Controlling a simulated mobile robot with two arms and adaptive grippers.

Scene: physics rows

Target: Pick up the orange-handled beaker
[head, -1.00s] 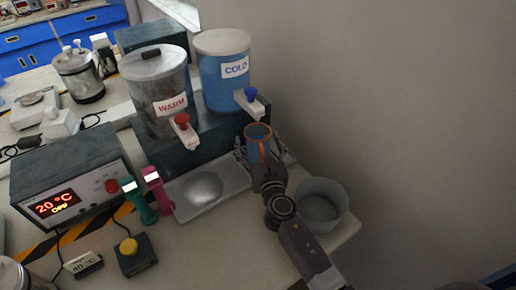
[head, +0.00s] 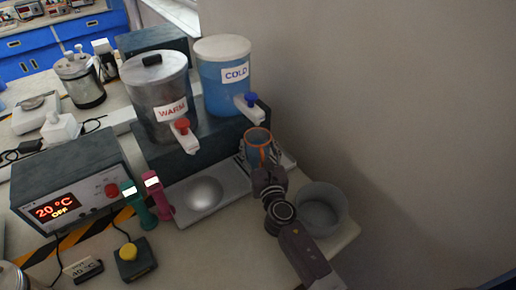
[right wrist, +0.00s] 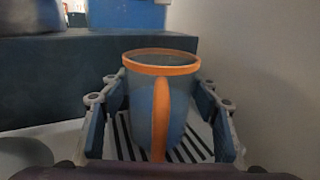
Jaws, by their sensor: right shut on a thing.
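The orange-handled beaker (head: 257,148) is a blue-grey cup with an orange rim and handle. It is upright in front of the cold tank, below its tap. In the right wrist view the beaker (right wrist: 175,100) fills the space between the fingers, with its orange handle facing the camera. My right gripper (head: 259,158) is shut on the beaker, one finger on each side. A striped drip tray (right wrist: 125,140) shows beneath it; I cannot tell whether the beaker touches it. My left gripper is not in view.
The cold tank (head: 224,85) with a blue tap and the warm tank (head: 155,105) with a red tap stand behind. A grey bowl (head: 320,208) sits close to the right of my arm. A control box (head: 70,185) stands left; the wall is on the right.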

